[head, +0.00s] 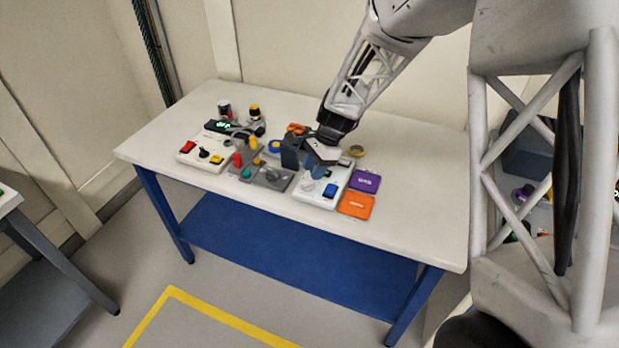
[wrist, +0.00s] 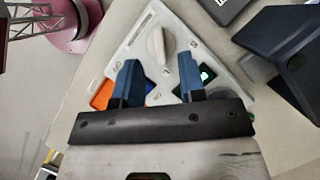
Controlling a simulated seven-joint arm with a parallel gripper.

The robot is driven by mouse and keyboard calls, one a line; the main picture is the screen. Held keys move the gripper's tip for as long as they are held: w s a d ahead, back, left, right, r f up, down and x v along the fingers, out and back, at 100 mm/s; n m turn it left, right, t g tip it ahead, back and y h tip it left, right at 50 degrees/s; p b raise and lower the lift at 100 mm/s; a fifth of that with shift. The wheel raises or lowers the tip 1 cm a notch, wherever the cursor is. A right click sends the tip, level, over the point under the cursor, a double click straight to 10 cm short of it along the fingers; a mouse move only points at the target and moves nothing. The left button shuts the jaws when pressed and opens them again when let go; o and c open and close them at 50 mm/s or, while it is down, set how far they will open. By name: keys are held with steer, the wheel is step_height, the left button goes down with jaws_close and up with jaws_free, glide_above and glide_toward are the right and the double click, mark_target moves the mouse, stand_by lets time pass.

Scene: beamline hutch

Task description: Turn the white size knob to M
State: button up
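The white size knob (wrist: 157,41) is a raised, elongated handle on a white panel (wrist: 187,22) in the wrist view. Small marks surround it, but I cannot read them reliably, so I cannot tell its setting. In the head view the knob (head: 308,184) shows small on the white box (head: 325,201), beside a blue button (head: 330,190). My gripper (wrist: 158,70) is open, with its two blue fingers apart and nothing between them. The knob lies just beyond the fingertips in the wrist view. In the head view my gripper (head: 318,168) is over the box's back part.
A purple pad (head: 365,182) and an orange pad (head: 357,205) lie right of the box. A grey box with a dial (head: 268,176) stands close on its left. Another white panel (head: 204,156) is farther left. The table's right end (head: 430,200) is clear.

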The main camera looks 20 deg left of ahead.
mark_target(308, 181)
steer(key=shift+x, duration=1.85)
jaws_close()
